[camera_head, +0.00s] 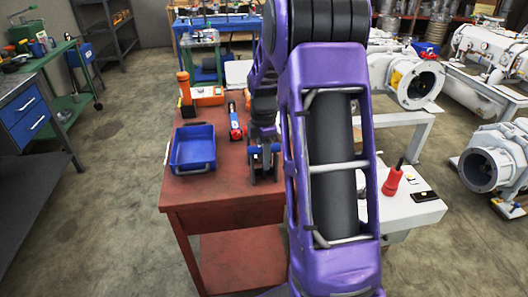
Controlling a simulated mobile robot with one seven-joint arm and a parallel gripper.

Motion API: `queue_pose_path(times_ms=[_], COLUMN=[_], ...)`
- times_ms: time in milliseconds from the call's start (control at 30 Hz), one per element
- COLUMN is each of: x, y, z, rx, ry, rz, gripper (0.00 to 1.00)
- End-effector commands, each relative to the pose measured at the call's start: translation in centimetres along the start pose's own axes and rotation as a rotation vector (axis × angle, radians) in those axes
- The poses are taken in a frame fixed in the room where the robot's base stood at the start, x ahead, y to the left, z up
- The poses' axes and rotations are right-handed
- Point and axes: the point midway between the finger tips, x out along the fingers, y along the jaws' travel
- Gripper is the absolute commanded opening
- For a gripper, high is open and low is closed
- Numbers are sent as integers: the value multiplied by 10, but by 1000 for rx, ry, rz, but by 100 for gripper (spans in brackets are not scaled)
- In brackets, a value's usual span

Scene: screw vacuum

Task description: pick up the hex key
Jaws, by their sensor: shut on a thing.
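My gripper (264,167) is low over the red workbench (230,190), near its front edge and right of the blue tray. It points down, and blue parts show beside its dark fingers. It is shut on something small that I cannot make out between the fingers. I cannot pick out the hex key's shape anywhere; it may be hidden by the fingers or by my purple arm, which covers the right part of the bench.
A blue tray (193,148) stands on the bench's left side. Behind it are an orange-handled tool (185,90), an orange device (208,96) and a red-and-blue tool (235,122).

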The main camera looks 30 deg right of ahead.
Motion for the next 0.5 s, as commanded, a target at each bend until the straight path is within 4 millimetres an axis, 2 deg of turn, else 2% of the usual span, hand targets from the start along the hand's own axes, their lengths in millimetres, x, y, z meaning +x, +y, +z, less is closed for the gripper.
queue_pose_path(times_ms=[267, 367, 500], x=[-5, -18, -47], y=[1, 1, 1], z=[0, 0, 0], rx=[0, 0, 0], ry=[0, -1, -2], rz=[2, 4, 5], gripper=[0, 0, 0])
